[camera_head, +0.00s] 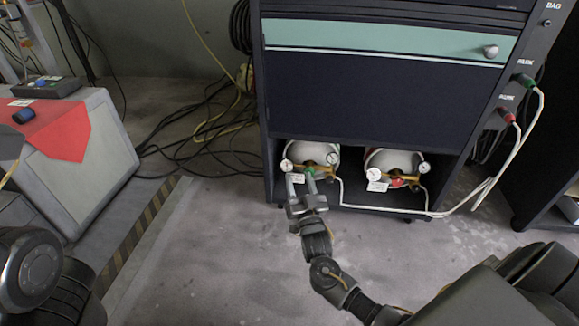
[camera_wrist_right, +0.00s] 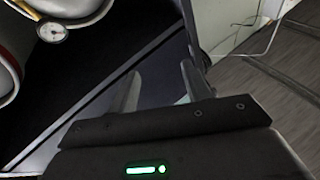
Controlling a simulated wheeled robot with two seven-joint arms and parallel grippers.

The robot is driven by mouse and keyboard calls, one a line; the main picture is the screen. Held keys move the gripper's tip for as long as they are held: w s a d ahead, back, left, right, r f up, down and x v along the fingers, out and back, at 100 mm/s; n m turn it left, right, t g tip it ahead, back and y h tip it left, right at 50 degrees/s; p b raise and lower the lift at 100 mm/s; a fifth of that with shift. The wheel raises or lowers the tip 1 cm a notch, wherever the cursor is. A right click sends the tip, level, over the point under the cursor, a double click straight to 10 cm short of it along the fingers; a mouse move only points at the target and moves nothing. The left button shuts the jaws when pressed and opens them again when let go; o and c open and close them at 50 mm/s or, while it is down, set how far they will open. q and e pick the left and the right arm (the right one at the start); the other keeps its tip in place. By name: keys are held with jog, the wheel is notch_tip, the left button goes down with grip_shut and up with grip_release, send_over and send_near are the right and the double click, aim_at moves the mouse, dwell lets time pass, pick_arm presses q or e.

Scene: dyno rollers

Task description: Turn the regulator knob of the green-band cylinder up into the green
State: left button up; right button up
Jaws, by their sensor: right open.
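The green-band cylinder (camera_head: 321,152) lies in the left half of the cabinet's bottom bay, with brass fittings and two round gauges, left (camera_head: 287,165) and right (camera_head: 332,159). Something green at its front, likely the regulator knob, is partly hidden by my right gripper (camera_head: 301,178). That gripper is open, its fingertips at the fittings; contact cannot be told. In the right wrist view my two fingers (camera_wrist_right: 160,90) stand apart with nothing seen between them. A gauge (camera_wrist_right: 52,32) and white cylinder parts show there at upper left. My left gripper is not in view.
A second cylinder (camera_head: 393,162) with a red knob lies to the right in the same bay. White hoses (camera_head: 480,190) run at the cabinet's right side. Dark cables (camera_head: 200,120) lie on the floor at left. The floor before the cabinet (camera_head: 230,260) is clear.

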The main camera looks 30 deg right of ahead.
jog(key=s+a+r+n+t+y+p, duration=0.1)
jog(key=a+r, duration=0.3)
jog(key=r, duration=0.4)
jog(key=shift+s+a+r+t+y+p, duration=0.35)
jog(key=shift+s+t+y, duration=0.25)
jog(key=shift+s+t, duration=0.25)
jog(key=shift+w, duration=0.15)
